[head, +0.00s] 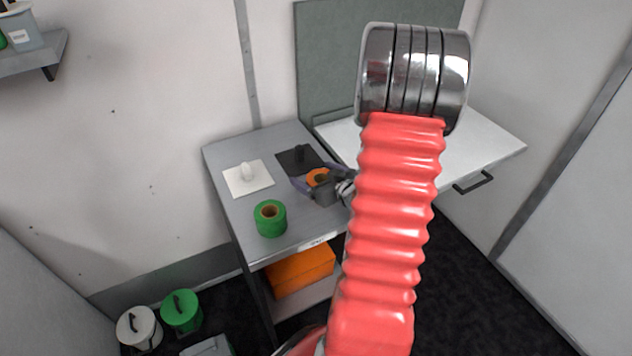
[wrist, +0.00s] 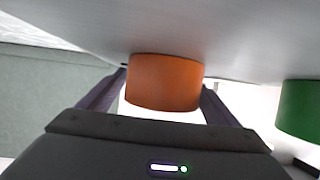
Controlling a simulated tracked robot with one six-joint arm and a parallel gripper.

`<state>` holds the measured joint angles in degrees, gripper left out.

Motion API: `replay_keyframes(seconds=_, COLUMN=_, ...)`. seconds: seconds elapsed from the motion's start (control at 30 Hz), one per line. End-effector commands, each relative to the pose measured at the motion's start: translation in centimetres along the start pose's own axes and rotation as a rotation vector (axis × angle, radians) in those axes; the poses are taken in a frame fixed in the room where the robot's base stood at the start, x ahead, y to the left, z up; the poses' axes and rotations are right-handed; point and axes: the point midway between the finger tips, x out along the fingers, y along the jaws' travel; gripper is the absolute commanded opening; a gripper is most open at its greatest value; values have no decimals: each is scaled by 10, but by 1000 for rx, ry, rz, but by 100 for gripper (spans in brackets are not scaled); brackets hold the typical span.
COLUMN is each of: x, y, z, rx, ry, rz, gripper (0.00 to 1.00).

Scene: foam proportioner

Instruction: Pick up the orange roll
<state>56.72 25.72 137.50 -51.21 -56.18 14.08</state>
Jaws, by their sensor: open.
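The orange roll (head: 317,177) stands on the grey bench top, and in the head view my gripper partly hides it. In the wrist view the orange roll (wrist: 164,82) sits between the two purple fingers, one on each side. My gripper (head: 313,175) is open around the roll, low over the bench. It also shows in the wrist view (wrist: 163,80). I cannot tell whether either finger touches the roll.
A green roll (head: 270,218) stands on the bench (head: 290,238) in front-left of the orange one. A white plate with a knob (head: 248,177) and a black plate with a knob (head: 299,160) lie behind. An orange box (head: 300,268) sits on the shelf below.

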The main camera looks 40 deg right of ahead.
Motion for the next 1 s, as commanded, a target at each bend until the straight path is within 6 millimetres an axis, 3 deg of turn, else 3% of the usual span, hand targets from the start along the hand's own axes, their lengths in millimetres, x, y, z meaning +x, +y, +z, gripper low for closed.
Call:
replay_keyframes(seconds=0.5, x=1, y=-2, z=0, rx=-2, ry=0, rz=-4, gripper=84)
replay_keyframes(seconds=1.0, x=1, y=-3, z=0, rx=-2, ry=0, rz=-6, gripper=49)
